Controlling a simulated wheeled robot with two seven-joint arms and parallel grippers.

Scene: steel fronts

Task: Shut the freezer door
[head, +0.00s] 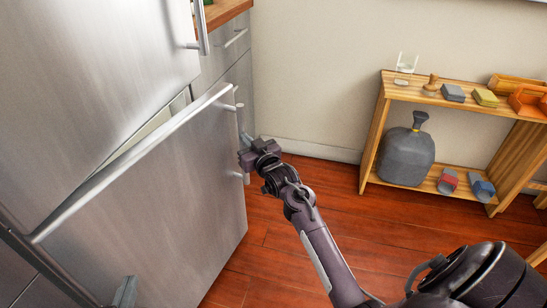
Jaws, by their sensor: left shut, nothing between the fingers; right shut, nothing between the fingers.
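The freezer door (165,215) is the lower steel door at the left. It stands ajar, with a gap behind its slanted top edge. A vertical bar handle (239,110) is at its right edge. My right gripper (246,145) is shut and empty, right at this handle and partly in front of it. Whether it touches the handle or door, I cannot tell. My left gripper (125,291) shows only as a grey tip at the bottom edge, shut, in front of the door's lower part. The rest of it is out of frame.
The upper steel door (90,80) is above the freezer door. Grey drawers with a wooden counter (226,10) stand behind. A wooden shelf (373,135) with a grey bag (405,158) and small items is at the right. The red wooden floor (300,225) between is clear.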

